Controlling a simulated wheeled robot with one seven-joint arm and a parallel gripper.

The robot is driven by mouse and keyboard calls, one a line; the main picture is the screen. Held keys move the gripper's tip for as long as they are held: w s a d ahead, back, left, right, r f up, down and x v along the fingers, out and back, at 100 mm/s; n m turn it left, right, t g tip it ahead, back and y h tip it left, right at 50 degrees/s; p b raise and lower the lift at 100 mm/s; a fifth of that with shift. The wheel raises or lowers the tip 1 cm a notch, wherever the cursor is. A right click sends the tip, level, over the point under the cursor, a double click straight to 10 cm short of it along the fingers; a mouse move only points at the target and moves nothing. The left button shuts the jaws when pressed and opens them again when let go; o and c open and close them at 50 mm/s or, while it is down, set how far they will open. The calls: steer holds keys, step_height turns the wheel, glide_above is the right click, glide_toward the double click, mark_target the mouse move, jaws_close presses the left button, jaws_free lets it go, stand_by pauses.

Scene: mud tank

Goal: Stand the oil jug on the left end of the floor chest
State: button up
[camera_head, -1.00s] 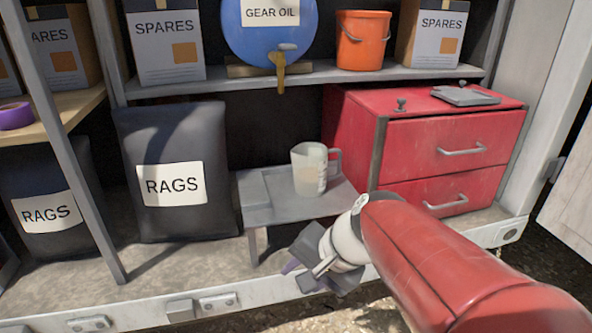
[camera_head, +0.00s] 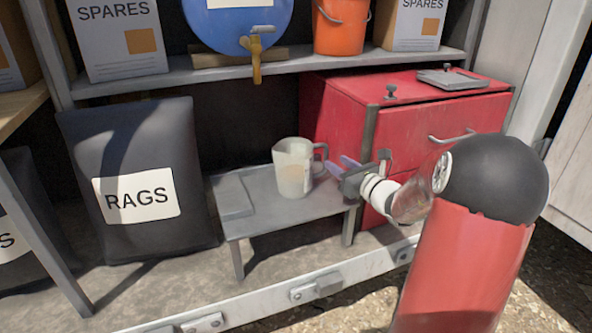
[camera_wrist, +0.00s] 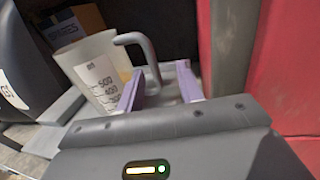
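The oil jug (camera_head: 293,168), a pale translucent measuring jug with a grey handle, stands upright on a low grey stand (camera_head: 265,212). Its handle faces right, towards my gripper (camera_head: 342,166). My gripper is at the stand's right end with its purple fingers apart. In the wrist view the jug (camera_wrist: 92,72) shows measuring marks, and its handle (camera_wrist: 144,52) reaches down near the space between the fingers (camera_wrist: 160,82). I cannot tell whether the fingers touch the handle. The red floor chest (camera_head: 340,120) stands right of the stand; my arm hides part of its drawer front.
The chest top has a knob (camera_head: 390,91) at the left and a grey flat tray (camera_head: 453,79) at the right, with clear room around the knob. A shelf (camera_head: 200,76) runs above and behind. A dark rags bag (camera_head: 150,230) stands left of the stand.

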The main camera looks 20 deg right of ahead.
steer(key=x, duration=0.4)
steer(key=a+x, duration=0.1)
steer(key=x, duration=0.2)
steer(key=shift+f+p, duration=0.25)
steer(key=shift+p, duration=0.1)
steer(key=shift+c, duration=0.5)
jaws_close()
